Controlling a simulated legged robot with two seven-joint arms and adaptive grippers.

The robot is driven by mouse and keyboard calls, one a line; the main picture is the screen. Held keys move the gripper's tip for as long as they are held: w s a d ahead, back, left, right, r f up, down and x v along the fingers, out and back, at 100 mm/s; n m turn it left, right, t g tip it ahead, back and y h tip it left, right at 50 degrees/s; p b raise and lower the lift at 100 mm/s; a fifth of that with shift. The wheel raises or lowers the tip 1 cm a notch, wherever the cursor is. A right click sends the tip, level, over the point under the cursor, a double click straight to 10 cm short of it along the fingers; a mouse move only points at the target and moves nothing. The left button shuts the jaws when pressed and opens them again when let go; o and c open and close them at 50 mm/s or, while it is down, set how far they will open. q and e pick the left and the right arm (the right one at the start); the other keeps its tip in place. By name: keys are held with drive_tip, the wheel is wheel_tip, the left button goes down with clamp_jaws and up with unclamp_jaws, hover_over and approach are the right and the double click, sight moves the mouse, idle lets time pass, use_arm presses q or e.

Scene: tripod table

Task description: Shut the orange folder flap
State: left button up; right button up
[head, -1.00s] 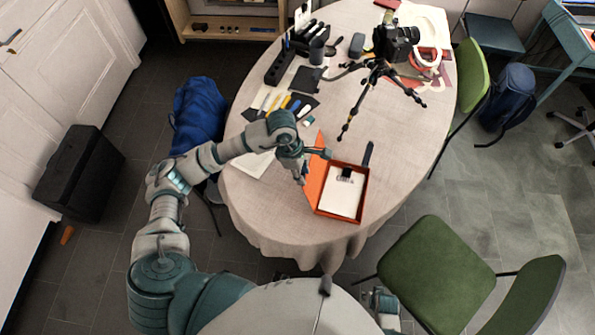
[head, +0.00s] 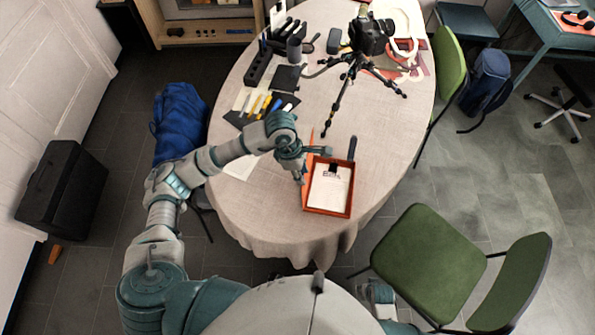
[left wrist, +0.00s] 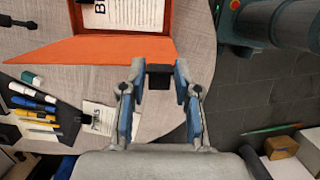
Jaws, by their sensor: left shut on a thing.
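The orange folder (head: 328,212) lies open like a shallow tray on the table, with white printed paper inside. Its orange flap (head: 307,172) stands open along the left side; it is a wide wedge in the left wrist view (left wrist: 95,48). My left gripper (left wrist: 159,78) is shut on a small black tab (left wrist: 159,70) at the flap's edge. In the head view my left gripper (head: 300,176) is at the folder's left side and partly hides the flap. Part of my right arm shows at the bottom, but its fingers are unclear.
A black tripod with a camera (head: 368,40) stands behind the folder. A dark mat with pens (head: 262,106) lies to the left. A green chair (head: 430,255) is at the lower right. The table's front edge is close to the folder.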

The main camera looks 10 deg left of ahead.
use_arm(q)
drive_tip(key=shift+w+d, duration=0.1)
drive_tip(key=shift+d, duration=1.4)
drive_tip(key=shift+d+b, duration=0.1)
drive_tip(key=shift+b, duration=0.2)
drive_tip(key=shift+w+d+f+b, duration=0.1)
drive_tip(key=shift+d+f+b, duration=0.15)
drive_tip(key=shift+d, duration=0.45)
drive_tip(key=shift+d+f+b, duration=0.1)
drive_tip(key=shift+d+b, duration=0.1)
drive_tip(key=shift+d, duration=0.45)
drive_tip(key=shift+d+f+b, duration=0.25)
drive_tip(key=shift+d+b, duration=0.05)
drive_tip(key=shift+d, duration=0.4)
drive_tip(key=shift+d+f+b, duration=0.25)
drive_tip(key=shift+d+b, duration=0.05)
drive_tip(key=shift+d, duration=0.45)
drive_tip(key=shift+w+d+f+b, duration=0.1)
drive_tip(key=shift+d+f+b, duration=0.3)
drive_tip(key=shift+d, duration=0.2)
drive_tip(key=shift+w+d+f+b, duration=0.1)
drive_tip(key=shift+d+f+b, duration=0.25)
drive_tip(key=shift+d, duration=0.25)
